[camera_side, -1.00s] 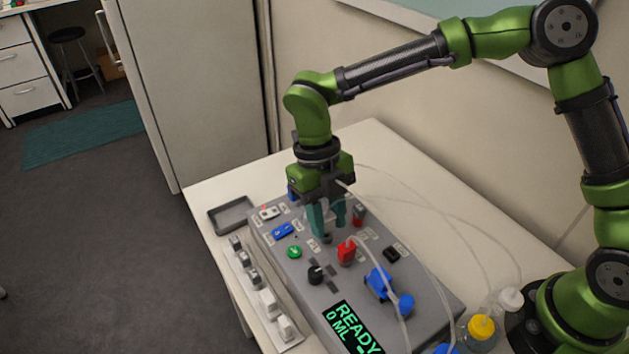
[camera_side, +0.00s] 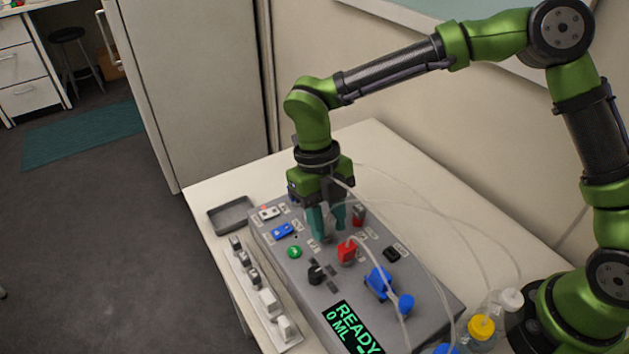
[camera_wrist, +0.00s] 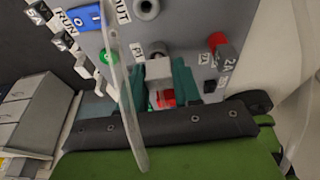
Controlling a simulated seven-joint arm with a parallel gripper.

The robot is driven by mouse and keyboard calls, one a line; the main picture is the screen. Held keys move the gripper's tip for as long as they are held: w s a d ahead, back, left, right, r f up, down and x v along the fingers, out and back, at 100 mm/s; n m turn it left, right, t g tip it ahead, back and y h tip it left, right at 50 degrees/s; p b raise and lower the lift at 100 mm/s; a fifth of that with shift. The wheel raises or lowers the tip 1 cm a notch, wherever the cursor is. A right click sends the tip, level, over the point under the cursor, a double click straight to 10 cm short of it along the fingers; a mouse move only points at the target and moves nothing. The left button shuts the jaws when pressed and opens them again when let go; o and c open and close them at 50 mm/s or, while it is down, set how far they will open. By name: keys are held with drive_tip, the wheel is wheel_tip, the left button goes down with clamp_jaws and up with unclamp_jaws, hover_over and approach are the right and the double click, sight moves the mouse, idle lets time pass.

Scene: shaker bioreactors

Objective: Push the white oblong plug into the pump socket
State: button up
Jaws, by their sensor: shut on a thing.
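My gripper (camera_side: 327,234) is over the middle of the grey control box, its teal fingers pointing down close to the top panel. It also shows in the wrist view (camera_wrist: 160,82), with its fingers shut on the pale plug (camera_wrist: 158,69). In the side view the fingers mostly hide the plug. The pump socket (camera_wrist: 157,47) shows as a dark round opening beside a label starting with P, just past the plug's end. I cannot tell how far the plug is in the socket. A clear tube crosses the wrist view in front of the left finger.
Close by on the grey box (camera_side: 420,290) are a red connector (camera_side: 347,252) with a tube, a black knob (camera_side: 315,273), a green button (camera_side: 295,252) and a blue switch (camera_side: 283,230). A blue pump part (camera_side: 378,283) and bottles (camera_side: 481,327) stand nearer. An empty tray (camera_side: 232,214) lies left.

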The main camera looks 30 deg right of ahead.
drive_tip(key=shift+f, duration=0.45)
idle(0.3)
drive_tip(key=o, duration=1.2)
drive_tip(key=shift+c, duration=0.2)
